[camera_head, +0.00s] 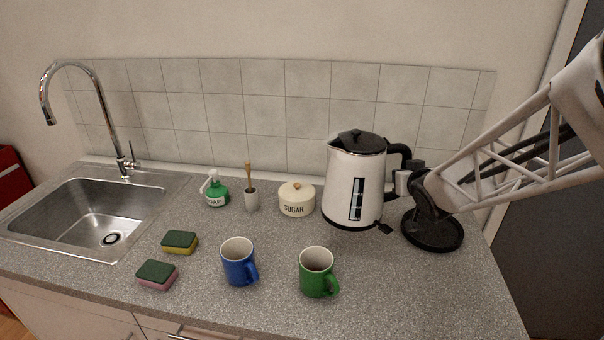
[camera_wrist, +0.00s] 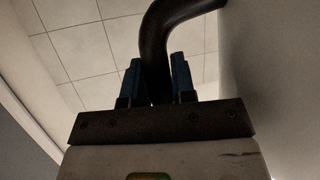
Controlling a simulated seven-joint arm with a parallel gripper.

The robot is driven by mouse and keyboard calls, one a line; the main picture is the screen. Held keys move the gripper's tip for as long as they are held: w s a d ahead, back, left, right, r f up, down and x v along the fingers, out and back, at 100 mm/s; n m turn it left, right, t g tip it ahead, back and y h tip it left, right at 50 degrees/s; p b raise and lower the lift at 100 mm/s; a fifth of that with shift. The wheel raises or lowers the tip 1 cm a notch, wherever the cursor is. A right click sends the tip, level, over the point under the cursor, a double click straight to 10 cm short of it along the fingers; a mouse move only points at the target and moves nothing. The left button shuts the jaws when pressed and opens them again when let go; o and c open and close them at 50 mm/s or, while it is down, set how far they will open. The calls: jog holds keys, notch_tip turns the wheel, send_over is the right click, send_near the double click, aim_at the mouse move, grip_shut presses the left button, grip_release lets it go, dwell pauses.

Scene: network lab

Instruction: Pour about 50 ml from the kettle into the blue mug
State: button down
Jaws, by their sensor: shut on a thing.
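The white kettle (camera_head: 342,184) with a black lid and a dark level window stands upright at the right of the counter, apart from its black round base (camera_head: 433,232). Its black handle (camera_head: 404,160) faces right. My gripper (camera_head: 404,182) is at the handle, and in the wrist view my gripper (camera_wrist: 158,85) has its blue-padded fingers shut around the dark curved handle (camera_wrist: 155,35). The blue mug (camera_head: 238,262) stands upright at the front, left of the kettle, with its handle to the right. Whether the kettle's bottom touches the counter is hard to tell.
A green mug (camera_head: 316,272) stands right of the blue mug. Behind are a sugar pot (camera_head: 296,200), a brush holder (camera_head: 251,200) and a soap bottle (camera_head: 216,192). Two sponges (camera_head: 179,243) (camera_head: 157,275) lie left of the blue mug. A sink (camera_head: 90,215) is at left.

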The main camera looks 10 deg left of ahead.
jog(key=w+a+n+y, duration=0.1)
jog(key=a, duration=0.2)
jog(key=w+a+f+n+g+y, duration=0.1)
jog(key=a, duration=0.1)
jog(key=w+a+f+n+y, duration=0.1)
jog(key=a, duration=0.2)
jog(key=shift+w+a+f+n+y, duration=0.15)
jog(key=shift+a+f+n+y, duration=0.15)
jog(key=shift+a+y, duration=0.1)
jog(key=w+a+f+n+g+y, duration=0.1)
jog(key=a+f+n+g, duration=0.1)
jog(key=a, duration=0.3)
jog(key=w+a+f+n+g+y, duration=0.1)
jog(key=a+f+n+y, duration=0.1)
jog(key=a+f, duration=0.3)
jog(key=shift+a+g+y, duration=0.3)
jog(key=shift+a+g, duration=0.1)
jog(key=shift+a, duration=0.35)
jog(key=shift+w+r, duration=0.1)
